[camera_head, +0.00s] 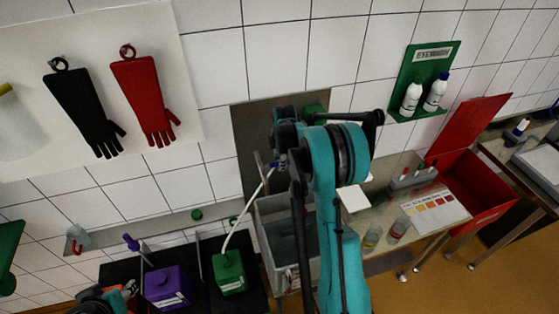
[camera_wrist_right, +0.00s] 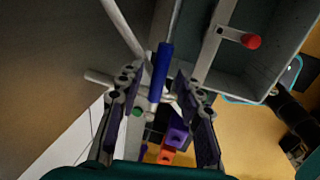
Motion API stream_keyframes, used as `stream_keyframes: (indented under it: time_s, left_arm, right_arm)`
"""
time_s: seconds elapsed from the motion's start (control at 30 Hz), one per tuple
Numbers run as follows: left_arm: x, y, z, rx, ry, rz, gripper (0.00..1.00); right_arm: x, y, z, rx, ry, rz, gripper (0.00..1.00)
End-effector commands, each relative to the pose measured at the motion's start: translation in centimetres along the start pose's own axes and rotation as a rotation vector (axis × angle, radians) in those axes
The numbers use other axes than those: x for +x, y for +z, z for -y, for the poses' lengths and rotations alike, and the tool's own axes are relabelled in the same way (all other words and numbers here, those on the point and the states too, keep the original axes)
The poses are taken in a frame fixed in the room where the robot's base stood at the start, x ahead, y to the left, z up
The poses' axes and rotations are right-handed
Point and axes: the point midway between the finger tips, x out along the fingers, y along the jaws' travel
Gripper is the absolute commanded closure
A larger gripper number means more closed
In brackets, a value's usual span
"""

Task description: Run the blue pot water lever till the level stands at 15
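A blue lever handle (camera_wrist_right: 160,72) stands between the two fingers of my right gripper (camera_wrist_right: 157,82) in the right wrist view. The fingers are apart, with gaps on both sides of the handle; I cannot tell whether either one touches it. In the head view my right arm hides most of the lever area in front of the grey wall panel (camera_head: 247,135). A grey open tub (camera_head: 275,208) stands below and also shows in the right wrist view (camera_wrist_right: 285,22). No level scale is readable. My left gripper (camera_head: 122,292) is at the bottom left, its fingers unclear.
A purple can (camera_head: 168,288) and a green can (camera_head: 229,272) stand on a black surface left of the tub. A red open box (camera_head: 475,190) and a colour chart (camera_head: 436,208) are to the right.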

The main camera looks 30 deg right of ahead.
Motion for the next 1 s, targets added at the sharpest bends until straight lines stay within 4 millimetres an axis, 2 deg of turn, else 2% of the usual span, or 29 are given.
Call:
stream_keyframes:
  time_s: [0.1, 0.23, 0.67, 1.0]
  left_arm:
    - [0.0, 0.0, 0.0, 0.0, 0.0, 0.0, 0.6]
    - [0.0, 0.0, 0.0, 0.0, 0.0, 0.0, 0.6]
    - [0.3, 0.2, 0.0, 0.0, 0.0, 0.0, 0.6]
    - [2.0, 1.4, 0.0, 0.0, 0.0, 0.0, 0.6]
  right_arm:
    - [0.0, 0.0, 0.0, 0.0, 0.0, 0.0, 0.67]
    - [0.0, 0.0, 0.0, 0.0, 0.0, 0.0, 1.0]
    - [0.0, -0.1, 0.2, 0.035, 0.001, 0.007, 1.0]
    - [-0.1, -0.4, 1.6, 0.246, 0.001, 0.05, 1.0]
